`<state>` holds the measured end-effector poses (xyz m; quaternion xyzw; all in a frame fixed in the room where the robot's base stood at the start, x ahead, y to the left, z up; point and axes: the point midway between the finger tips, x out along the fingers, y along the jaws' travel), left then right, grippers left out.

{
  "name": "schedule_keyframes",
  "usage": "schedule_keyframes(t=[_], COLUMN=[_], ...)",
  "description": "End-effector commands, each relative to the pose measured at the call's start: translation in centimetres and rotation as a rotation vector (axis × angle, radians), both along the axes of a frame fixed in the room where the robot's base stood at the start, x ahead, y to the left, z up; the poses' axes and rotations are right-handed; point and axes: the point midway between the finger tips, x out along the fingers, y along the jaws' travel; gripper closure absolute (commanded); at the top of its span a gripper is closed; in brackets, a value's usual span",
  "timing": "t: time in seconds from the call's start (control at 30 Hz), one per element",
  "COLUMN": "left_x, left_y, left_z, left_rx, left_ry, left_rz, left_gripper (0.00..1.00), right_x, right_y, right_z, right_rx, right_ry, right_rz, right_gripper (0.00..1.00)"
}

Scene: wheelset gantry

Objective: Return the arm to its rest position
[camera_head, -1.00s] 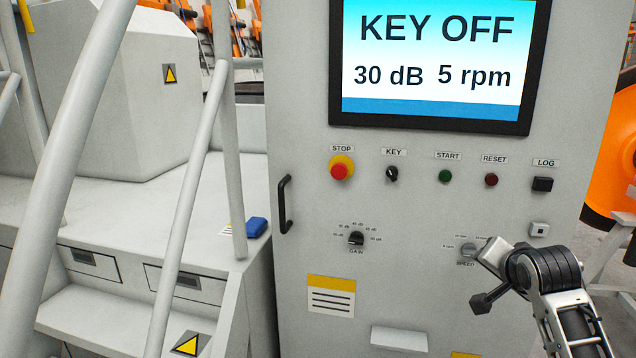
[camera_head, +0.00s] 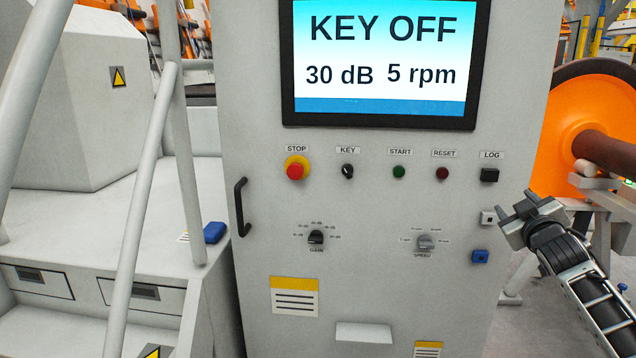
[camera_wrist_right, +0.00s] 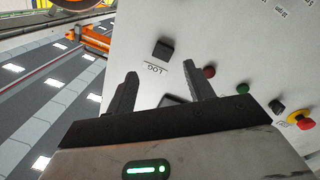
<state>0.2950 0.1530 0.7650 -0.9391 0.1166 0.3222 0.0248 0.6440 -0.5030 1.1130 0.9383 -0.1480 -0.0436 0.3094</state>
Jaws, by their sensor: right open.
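My right gripper (camera_head: 516,210) is at the right of the control cabinet (camera_head: 380,270) in the head view, just right of a small white square fitting (camera_head: 488,218). Its two fingers stand apart with nothing between them, as the right wrist view (camera_wrist_right: 160,90) also shows. In the wrist view the fingers point towards the cabinet face, near the black LOG button (camera_wrist_right: 163,50). My left gripper is in neither view.
The cabinet carries a KEY OFF screen (camera_head: 380,60), a red STOP button (camera_head: 296,168), a GAIN knob (camera_head: 316,237) and a SPEED knob (camera_head: 425,242). An orange wheel (camera_head: 565,150) stands behind at right. White handrails (camera_head: 145,210) rise at left.

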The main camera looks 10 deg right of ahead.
Motion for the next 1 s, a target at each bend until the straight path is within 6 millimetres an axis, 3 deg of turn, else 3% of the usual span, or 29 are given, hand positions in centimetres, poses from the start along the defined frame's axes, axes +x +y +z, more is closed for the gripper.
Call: schedule_keyframes(t=[0.03,0.23,0.37,0.57,0.7,0.9,1.0], left_x=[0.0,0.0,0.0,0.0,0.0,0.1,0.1], left_y=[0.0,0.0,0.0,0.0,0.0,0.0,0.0], left_z=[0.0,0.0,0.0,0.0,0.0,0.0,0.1], left_rx=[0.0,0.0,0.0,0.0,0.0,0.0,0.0], left_ry=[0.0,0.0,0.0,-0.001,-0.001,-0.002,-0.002], left_rz=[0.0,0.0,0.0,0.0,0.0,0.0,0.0], left_gripper=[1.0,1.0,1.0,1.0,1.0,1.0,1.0], right_x=[-0.2,-2.0,-4.6,-12.2,-19.6,-29.6,-32.8], right_y=[1.5,7.1,11.6,20.1,26.0,32.3,34.0], right_z=[-2.4,-10.2,-16.2,-25.9,-31.0,-34.3,-34.7], right_rx=[0.012,0.067,0.12,0.256,0.382,0.563,0.626], right_ry=[0.031,0.13,0.209,0.355,0.456,0.57,0.602], right_rz=[0.024,0.108,0.171,0.271,0.317,0.33,0.321], right_gripper=[0.47,0.47,0.47,0.47,0.47,0.47,0.47])
